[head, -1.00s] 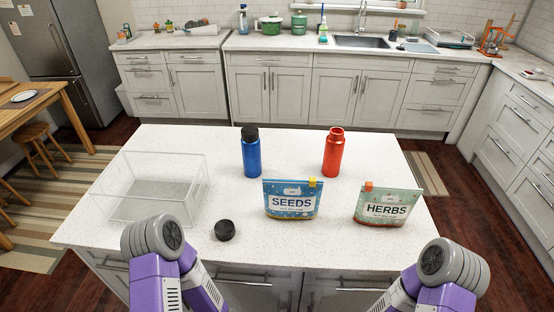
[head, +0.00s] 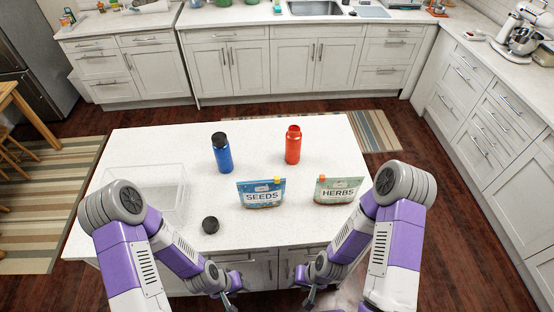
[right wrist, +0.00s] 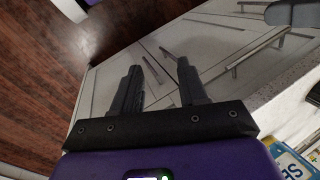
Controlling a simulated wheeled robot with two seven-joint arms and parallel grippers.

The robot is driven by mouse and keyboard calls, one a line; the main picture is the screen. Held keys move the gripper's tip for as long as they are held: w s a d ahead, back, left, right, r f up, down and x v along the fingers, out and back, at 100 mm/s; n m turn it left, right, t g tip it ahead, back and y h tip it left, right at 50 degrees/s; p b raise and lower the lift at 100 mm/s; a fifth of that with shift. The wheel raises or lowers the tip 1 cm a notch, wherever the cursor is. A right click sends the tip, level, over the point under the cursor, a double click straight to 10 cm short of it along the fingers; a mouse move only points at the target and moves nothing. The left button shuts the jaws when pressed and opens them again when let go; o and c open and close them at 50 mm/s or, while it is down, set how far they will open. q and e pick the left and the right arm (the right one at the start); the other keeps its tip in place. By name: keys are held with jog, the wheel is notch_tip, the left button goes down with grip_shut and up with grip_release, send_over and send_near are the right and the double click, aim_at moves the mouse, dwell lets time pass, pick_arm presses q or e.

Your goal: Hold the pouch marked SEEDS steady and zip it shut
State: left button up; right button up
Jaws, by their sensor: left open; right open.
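The blue SEEDS pouch (head: 261,198) stands upright on the white island, with a yellow slider (head: 278,179) at its top right corner. Whether its mouth is open is too small to tell. Part of the pouch shows at the lower right of the right wrist view (right wrist: 292,163). My left gripper (head: 229,302) is low in front of the island's near edge, apart from the pouch. My right gripper (head: 308,301) is also low in front of the island. In the right wrist view its two dark fingers (right wrist: 158,67) are apart with nothing between them.
A green HERBS pouch (head: 337,191) with an orange slider stands right of SEEDS. A blue bottle (head: 222,155) and a red bottle (head: 293,147) stand behind. A black lid (head: 210,225) and a clear bin (head: 180,203) are at left. The counter's near edge is close.

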pick_arm(q)
notch_tip(320, 180, up, 4)
jog(key=shift+f+p, duration=0.2)
jog(key=shift+p, duration=0.85)
pick_arm(e)
notch_tip(320, 180, up, 4)
jog(key=shift+f, duration=0.15)
